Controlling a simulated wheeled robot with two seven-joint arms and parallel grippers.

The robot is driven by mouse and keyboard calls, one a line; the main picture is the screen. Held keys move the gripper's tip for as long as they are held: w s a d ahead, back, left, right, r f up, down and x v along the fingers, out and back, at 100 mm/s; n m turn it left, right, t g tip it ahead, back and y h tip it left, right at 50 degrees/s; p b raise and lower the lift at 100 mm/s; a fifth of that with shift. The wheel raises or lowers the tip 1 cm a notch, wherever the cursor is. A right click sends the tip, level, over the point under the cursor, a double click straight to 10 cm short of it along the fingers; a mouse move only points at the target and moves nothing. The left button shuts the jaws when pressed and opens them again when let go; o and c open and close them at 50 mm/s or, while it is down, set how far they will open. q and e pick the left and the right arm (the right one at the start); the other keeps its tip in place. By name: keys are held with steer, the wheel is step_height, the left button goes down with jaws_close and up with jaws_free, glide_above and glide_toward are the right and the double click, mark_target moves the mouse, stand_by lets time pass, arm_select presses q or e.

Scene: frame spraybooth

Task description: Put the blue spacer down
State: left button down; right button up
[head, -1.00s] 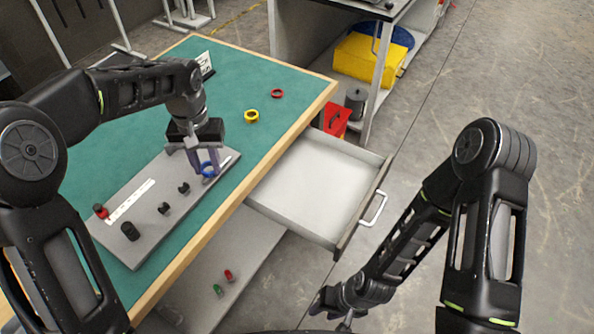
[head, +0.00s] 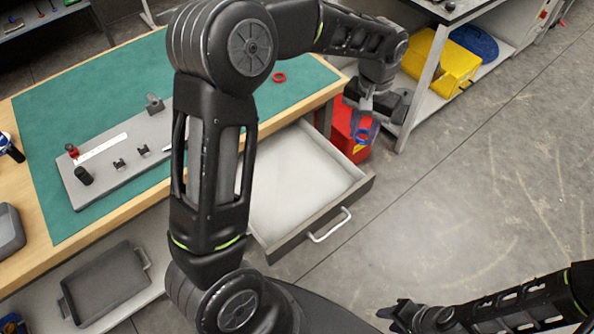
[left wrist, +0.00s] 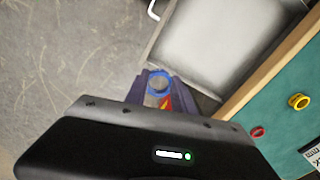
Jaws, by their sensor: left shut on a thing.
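The blue spacer (head: 361,137) is a small ring held between the fingertips of my left gripper (head: 368,126). It also shows between the fingers in the left wrist view (left wrist: 159,82). My left gripper is shut on it, in the air. In the head view it appears in front of the red bin (head: 345,125), by the open drawer's far right corner. My right gripper (head: 396,313) is low at the bottom of the head view, over the floor; its fingers are too small and dark to read.
The drawer (head: 300,185) is pulled out and its visible floor is bare. A grey board (head: 110,170) with pegs lies on the green bench mat (head: 60,105). A red ring (head: 279,77) lies on the mat; a yellow ring (left wrist: 299,102) shows in the left wrist view.

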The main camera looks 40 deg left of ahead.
arm_select(q)
steer(key=shift+s+a, duration=0.1)
steer(key=shift+a, duration=0.05)
steer(key=n+b, duration=0.6)
steer(key=b, duration=0.5)
glide_above(294, 193)
step_height(294, 193, down, 11)
steer(key=shift+s, duration=0.1)
steer(key=shift+f, duration=3.1)
steer(key=shift+f, duration=0.15)
steer(key=shift+f, duration=1.75)
